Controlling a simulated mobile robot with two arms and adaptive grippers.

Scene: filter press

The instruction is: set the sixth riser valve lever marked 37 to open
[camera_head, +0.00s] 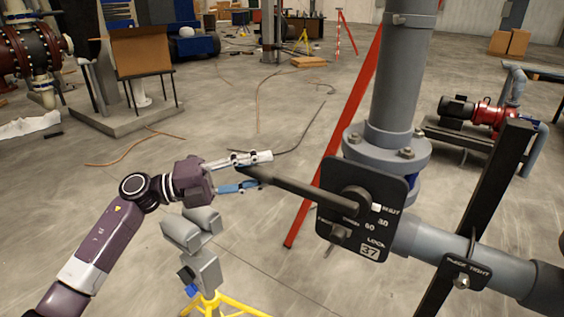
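The valve lever (298,188) is a dark bar. It runs left and slightly up from the hub on a black plate (333,228) marked 37. The plate also shows SHUT, 30, 60 and LOCK; a small white mark by the hub sits near SHUT. My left gripper (262,170) is at the lever's free end, with one pale finger above and one blue-tipped finger below. The fingers are spread, and the lever's tip appears between them. Whether either finger touches it cannot be told. My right gripper is not in view.
A thick grey vertical pipe (399,80) stands behind the plate, with a horizontal grey pipe (450,252) to its right. A red slanted post (334,150) passes behind the lever. A grey stand-mounted device (203,265) on yellow legs is below my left gripper.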

